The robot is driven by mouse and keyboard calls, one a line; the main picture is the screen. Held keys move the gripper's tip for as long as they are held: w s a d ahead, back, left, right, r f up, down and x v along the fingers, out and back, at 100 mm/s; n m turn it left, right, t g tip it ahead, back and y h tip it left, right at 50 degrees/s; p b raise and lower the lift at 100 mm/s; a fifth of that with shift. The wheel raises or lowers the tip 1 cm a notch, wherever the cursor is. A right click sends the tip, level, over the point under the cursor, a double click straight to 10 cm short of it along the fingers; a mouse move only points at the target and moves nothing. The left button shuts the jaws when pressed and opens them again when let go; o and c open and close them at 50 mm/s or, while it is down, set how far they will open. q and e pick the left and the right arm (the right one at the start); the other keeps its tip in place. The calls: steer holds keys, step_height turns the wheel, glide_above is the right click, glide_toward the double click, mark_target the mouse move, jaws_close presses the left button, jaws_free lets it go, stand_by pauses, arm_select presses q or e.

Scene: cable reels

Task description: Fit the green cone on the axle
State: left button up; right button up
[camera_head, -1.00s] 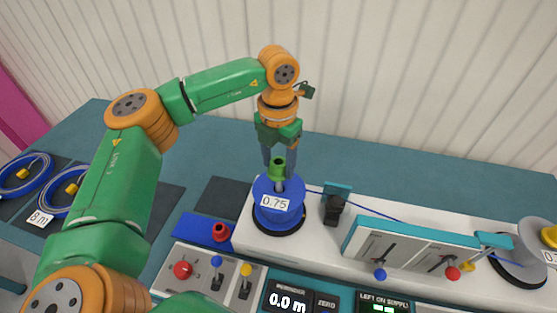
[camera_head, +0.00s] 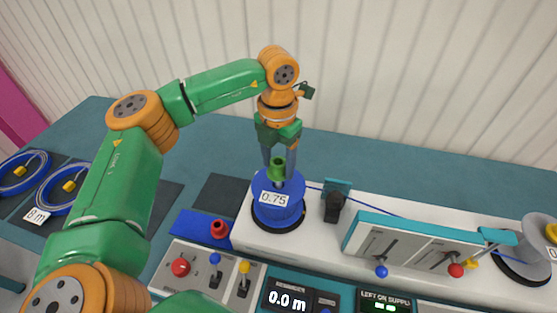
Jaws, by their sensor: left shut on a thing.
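The green cone (camera_head: 277,171) is at the top centre of the blue reel (camera_head: 277,207), which carries a 0.75 label. My left gripper (camera_head: 279,163) points down from above and is shut on the green cone. My right gripper is not in view.
A red cone (camera_head: 219,229) stands on a blue tray (camera_head: 190,224) left of the reel. A cable runs right past a black guide (camera_head: 334,205) and a lever panel (camera_head: 420,249) to a grey reel (camera_head: 535,239). Coiled cables (camera_head: 62,188) lie at left.

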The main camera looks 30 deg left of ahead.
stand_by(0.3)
arm_select(q)
steer(key=shift+f+b, duration=0.85)
steer(key=shift+f, duration=0.15)
steer(key=shift+f+b, duration=0.45)
steer(key=shift+f, duration=0.05)
steer(key=o, duration=1.5)
steer(key=shift+c, duration=0.2)
steer(key=shift+o, duration=0.3)
